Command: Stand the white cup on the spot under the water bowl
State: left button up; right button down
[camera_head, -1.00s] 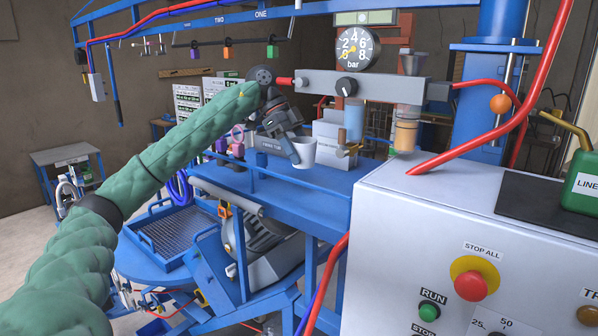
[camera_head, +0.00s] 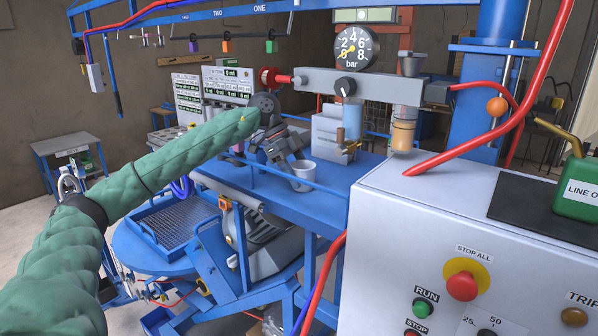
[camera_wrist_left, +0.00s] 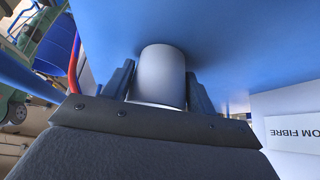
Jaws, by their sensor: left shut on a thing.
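The white cup (camera_head: 303,178) is in my left gripper (camera_head: 296,164), low over the blue deck (camera_head: 335,182). In the left wrist view the cup (camera_wrist_left: 162,72) sits between the two fingers of the left gripper (camera_wrist_left: 160,88), which are shut on its sides. That picture is upside down, and the cup's base is at or close to the blue surface; I cannot tell if it touches. A bowl of light blue liquid (camera_head: 352,118), which looks like the water bowl, hangs under the grey manifold, right of and above the cup. The spot is not clearly visible. My right gripper is out of view.
A brass tap (camera_head: 346,142) sticks out beside the blue bowl. An amber bowl (camera_head: 403,135) hangs to its right. A blue rail crosses the deck's front. The white control cabinet (camera_head: 420,230) fills the lower right.

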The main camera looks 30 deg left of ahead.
pick_arm(q)
jog(key=shift+f, duration=0.1)
jog(key=o, duration=1)
